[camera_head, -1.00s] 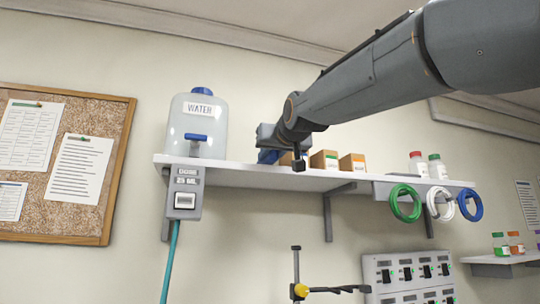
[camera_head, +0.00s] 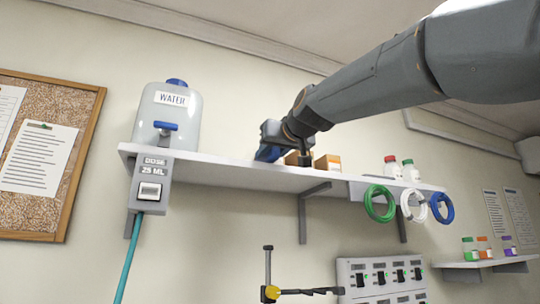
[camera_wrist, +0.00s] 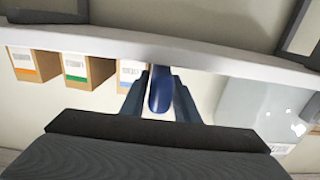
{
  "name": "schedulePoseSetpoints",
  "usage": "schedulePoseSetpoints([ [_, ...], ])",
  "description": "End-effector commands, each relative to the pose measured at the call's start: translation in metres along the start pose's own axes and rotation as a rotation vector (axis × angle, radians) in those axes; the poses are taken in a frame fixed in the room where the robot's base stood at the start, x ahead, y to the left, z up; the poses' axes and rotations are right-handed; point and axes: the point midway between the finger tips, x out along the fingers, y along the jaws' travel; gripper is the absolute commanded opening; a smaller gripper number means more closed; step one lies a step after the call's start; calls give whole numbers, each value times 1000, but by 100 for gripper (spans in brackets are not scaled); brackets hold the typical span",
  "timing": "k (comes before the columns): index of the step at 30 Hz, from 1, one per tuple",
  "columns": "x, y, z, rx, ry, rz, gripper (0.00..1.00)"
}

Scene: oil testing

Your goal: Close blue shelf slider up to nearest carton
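The blue shelf slider (camera_wrist: 160,92) stands between the two fingers of my gripper (camera_wrist: 160,86) in the wrist view. The fingers flank it closely and appear shut on it. In the head view, blue (camera_head: 268,153) shows beside my gripper (camera_head: 300,158) above the shelf (camera_head: 240,174). The nearest carton, with a blue label (camera_wrist: 130,70), is just left of the slider in the wrist view, partly hidden by a finger. Beyond it are cartons with a green label (camera_wrist: 76,68) and an orange label (camera_wrist: 36,66). In the head view, the rightmost carton (camera_head: 327,163) is clear; my gripper hides others partly.
A water jug (camera_head: 167,118) with a blue tap stands at the shelf's left end, apart from my gripper. Bottles (camera_head: 410,170) stand toward the right end. Coloured rings (camera_head: 379,203) hang below the shelf's front, and a switch panel (camera_head: 385,280) is lower.

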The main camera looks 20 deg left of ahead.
Motion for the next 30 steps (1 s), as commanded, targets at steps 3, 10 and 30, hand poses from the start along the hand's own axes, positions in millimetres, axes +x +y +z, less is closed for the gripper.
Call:
schedulePoseSetpoints([
  [3, 0, 0, 0, 0, 1, 1, 39],
  [10, -1, 1, 0, 0, 1, 2, 39],
  [30, -77, 1, 0, 0, 1, 2, 39],
])
